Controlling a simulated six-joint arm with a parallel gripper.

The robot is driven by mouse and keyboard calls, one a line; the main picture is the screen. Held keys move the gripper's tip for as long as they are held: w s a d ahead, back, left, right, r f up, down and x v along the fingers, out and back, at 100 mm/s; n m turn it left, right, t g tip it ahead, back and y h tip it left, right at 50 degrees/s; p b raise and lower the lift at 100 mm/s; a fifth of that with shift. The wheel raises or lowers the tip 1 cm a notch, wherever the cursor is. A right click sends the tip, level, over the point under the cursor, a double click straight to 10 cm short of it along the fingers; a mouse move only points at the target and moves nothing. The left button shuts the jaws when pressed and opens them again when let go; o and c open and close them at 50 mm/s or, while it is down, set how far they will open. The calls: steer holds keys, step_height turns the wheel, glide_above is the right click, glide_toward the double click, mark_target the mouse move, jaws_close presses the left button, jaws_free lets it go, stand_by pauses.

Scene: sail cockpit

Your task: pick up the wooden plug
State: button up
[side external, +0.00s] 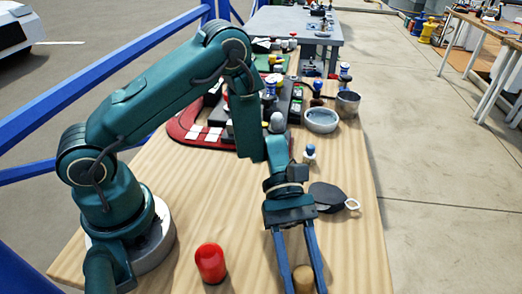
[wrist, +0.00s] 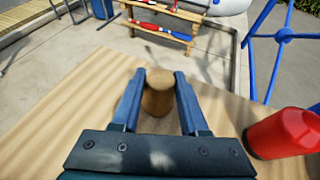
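The wooden plug (side external: 303,279) is a small brown cylinder standing on the wooden table near its front edge in the side view. My gripper (side external: 299,284) points down over it, with one blue finger on each side. In the wrist view the wooden plug (wrist: 158,97) is between the two fingertips of my gripper (wrist: 160,78), with a slim gap visible near the left finger. The right finger is very close to the plug, and I cannot tell whether it touches. The fingers are spread apart. The plug's lower part is partly hidden in the side view.
A red cylinder (side external: 210,263) stands left of my gripper; it also shows in the wrist view (wrist: 285,133). A dark flat pouch (side external: 327,197) with a white loop lies behind.

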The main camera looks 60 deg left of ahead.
jaws_close()
steer(key=shift+r, duration=0.1)
